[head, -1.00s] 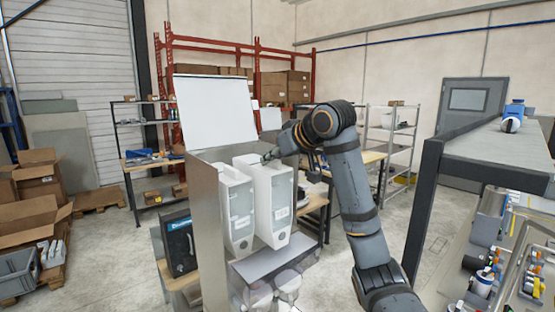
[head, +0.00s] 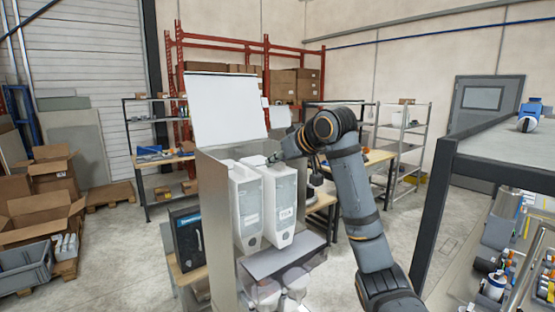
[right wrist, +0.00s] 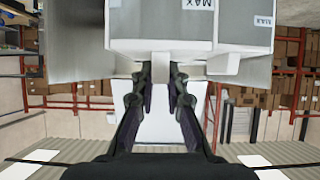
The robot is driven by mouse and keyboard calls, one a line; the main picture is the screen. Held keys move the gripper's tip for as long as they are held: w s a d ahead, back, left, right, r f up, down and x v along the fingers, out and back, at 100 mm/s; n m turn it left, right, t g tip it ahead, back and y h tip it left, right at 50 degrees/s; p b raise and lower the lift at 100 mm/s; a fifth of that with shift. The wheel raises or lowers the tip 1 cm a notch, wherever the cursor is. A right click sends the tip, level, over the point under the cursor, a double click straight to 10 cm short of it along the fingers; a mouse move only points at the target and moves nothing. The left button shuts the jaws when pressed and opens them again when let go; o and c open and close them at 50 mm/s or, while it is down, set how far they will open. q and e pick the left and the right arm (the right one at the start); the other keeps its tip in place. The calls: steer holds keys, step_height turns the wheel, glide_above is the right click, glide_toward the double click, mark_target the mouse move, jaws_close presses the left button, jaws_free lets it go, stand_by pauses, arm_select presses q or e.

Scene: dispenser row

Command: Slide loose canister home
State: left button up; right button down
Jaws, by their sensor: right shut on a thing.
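Two tall white canisters with clear front windows stand side by side in a steel dispenser housing (head: 212,235). My right gripper (head: 272,158) is at the top of the right canister (head: 282,208). In the right wrist view, its fingers (right wrist: 160,80) are shut on a pale tab at the top edge of that canister (right wrist: 155,46). The neighbouring left canister (head: 245,210) has a similar tab, and it also shows in the right wrist view (right wrist: 245,36). Both canisters look upright. Their rear sides are hidden. My left gripper is not in view.
A raised white lid (head: 228,108) stands behind the canisters. A ledge (head: 283,258) juts out below them, with clear rounded containers (head: 294,280) underneath. A dark box (head: 186,240) stands to the left. A grey-topped bench (head: 505,165) is at the right.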

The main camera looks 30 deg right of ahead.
steer(key=shift+s+f+b, duration=0.15)
steer(key=shift+f+b, duration=0.25)
steer(key=shift+f, duration=0.05)
steer(key=c, duration=1.3)
jaws_free()
steer(key=v, duration=1.2)
